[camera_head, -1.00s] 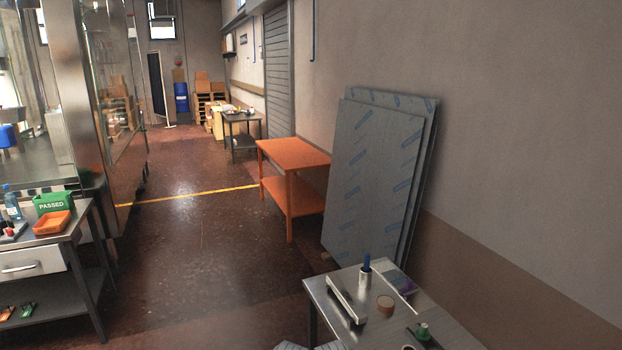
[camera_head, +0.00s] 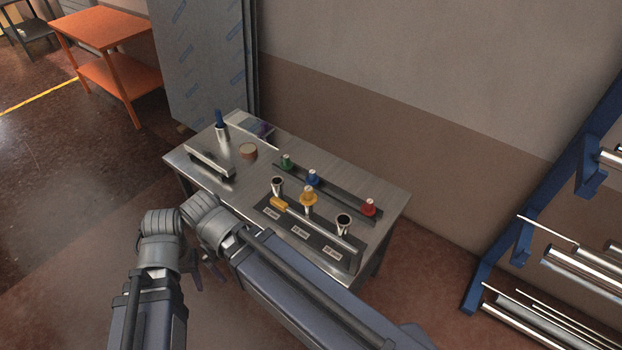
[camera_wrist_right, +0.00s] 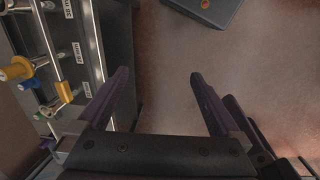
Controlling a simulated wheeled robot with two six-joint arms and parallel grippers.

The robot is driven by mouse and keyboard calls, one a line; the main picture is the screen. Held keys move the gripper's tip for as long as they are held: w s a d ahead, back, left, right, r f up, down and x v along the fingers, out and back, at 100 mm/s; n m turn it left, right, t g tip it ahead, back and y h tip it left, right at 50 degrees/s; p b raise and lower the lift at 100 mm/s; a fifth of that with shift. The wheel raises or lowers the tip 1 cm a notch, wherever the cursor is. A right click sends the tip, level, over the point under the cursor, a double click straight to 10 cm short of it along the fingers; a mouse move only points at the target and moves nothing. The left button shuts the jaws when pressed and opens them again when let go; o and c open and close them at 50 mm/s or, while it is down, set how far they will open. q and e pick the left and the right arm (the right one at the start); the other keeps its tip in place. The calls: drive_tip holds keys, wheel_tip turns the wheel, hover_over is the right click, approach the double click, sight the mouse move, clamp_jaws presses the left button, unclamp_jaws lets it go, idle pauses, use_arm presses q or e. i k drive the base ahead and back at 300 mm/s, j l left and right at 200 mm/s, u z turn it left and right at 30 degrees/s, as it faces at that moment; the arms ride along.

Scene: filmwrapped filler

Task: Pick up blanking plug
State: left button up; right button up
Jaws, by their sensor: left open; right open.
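Several coloured plugs stand on the steel bench: a green plug (camera_head: 286,161), a blue plug (camera_head: 313,177) and a red plug (camera_head: 369,207) along a dark strip at the back, and a yellow plug (camera_head: 308,197) on the middle tube of a labelled holder. The two other upright tubes there have open tops. The yellow plug also shows at the left of the right wrist view (camera_wrist_right: 18,70). My left gripper (camera_head: 203,271) is open and empty, low in front of the bench and partly hidden. My right gripper (camera_wrist_right: 160,75) is open and empty over floor beside the bench.
A blue rack (camera_head: 500,248) with metal tubes stands at right. Wrapped sheets (camera_head: 205,60) lean behind.

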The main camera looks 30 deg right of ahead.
sight(312, 180)
drive_tip(key=z, duration=0.45)
drive_tip(key=i+j+z, duration=0.1)
drive_tip(key=z, duration=0.25)
drive_tip(key=i+j+z, duration=0.2)
drive_tip(key=z, duration=0.15)
drive_tip(key=i+j+z, duration=0.15)
drive_tip(key=z, duration=0.25)
drive_tip(key=i+j+z, duration=0.1)
drive_tip(key=j, duration=0.3)
drive_tip(key=i+j, duration=0.2)
drive_tip(key=j, duration=0.2)
drive_tip(key=i+j+z, duration=0.15)
drive_tip(key=j, duration=0.25)
drive_tip(key=i+j, duration=0.15)
drive_tip(key=j, duration=0.3)
drive_tip(key=z, duration=0.05)
